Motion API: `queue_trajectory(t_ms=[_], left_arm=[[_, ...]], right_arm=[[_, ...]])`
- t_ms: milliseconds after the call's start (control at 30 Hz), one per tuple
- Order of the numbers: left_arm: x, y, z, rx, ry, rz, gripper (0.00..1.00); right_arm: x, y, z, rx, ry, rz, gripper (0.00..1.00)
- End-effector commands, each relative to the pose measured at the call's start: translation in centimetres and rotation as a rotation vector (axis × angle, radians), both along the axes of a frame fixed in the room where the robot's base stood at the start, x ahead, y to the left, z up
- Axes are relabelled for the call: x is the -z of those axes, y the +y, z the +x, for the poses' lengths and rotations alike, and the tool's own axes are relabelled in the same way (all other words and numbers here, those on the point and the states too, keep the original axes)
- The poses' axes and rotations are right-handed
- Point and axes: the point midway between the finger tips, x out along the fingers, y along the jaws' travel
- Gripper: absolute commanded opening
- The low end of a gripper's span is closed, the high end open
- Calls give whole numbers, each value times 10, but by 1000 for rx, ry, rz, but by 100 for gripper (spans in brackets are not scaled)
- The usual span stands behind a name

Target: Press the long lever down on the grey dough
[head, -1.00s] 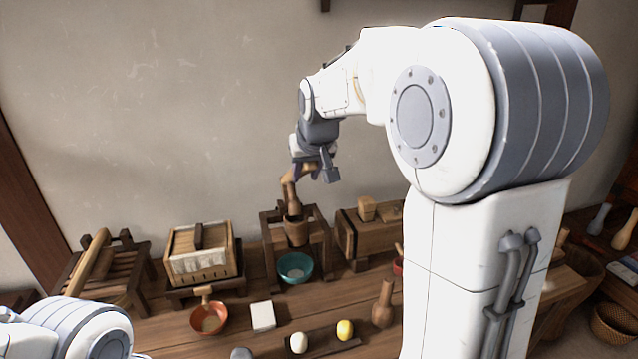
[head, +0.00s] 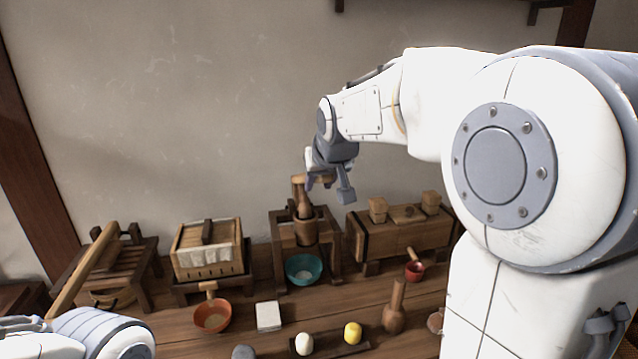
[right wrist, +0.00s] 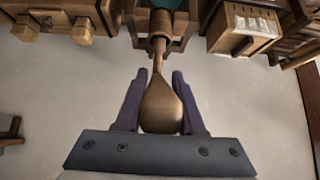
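A wooden press (head: 334,265) stands on the bench against the wall, with an upright cylinder (head: 306,233) in its frame. A rod (head: 304,206) goes down into the cylinder's top. The press's wooden lever (head: 314,179) reaches out to my right gripper (head: 330,190). In the right wrist view, the fingers of this gripper (right wrist: 160,88) lie on both sides of the lever's rounded end (right wrist: 160,108), close against it. A teal bowl (head: 304,268) sits under the cylinder. No dough shows inside the cylinder. A grey lump (head: 243,352) lies at the bottom edge. My left gripper is out of view.
A slatted box (head: 207,258) and a stand with a long slanting beam (head: 82,274) are on the left. A wooden chest (head: 405,236) is right of the press.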

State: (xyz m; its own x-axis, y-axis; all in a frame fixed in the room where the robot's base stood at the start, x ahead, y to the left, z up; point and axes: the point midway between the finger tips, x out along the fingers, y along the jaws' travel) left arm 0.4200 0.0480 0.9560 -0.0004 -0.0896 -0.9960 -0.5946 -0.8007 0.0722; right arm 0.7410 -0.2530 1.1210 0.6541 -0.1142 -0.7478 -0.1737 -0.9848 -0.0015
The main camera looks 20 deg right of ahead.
Motion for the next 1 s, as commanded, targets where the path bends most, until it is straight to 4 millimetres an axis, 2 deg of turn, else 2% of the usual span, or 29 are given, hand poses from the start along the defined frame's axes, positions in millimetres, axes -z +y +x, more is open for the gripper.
queue_trajectory(t_ms=[33,67,467,833,1000], left_arm=[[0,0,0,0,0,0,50],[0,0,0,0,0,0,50],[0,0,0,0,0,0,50],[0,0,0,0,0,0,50],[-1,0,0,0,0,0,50]], right_arm=[[0,1,0,1,1,2,57],[0,1,0,0,1,2,68],[-5,1,-3,-1,-1,-1,68],[-56,9,-47,-1,-5,-1,68],[-72,12,-62,-1,-2,0,68]])
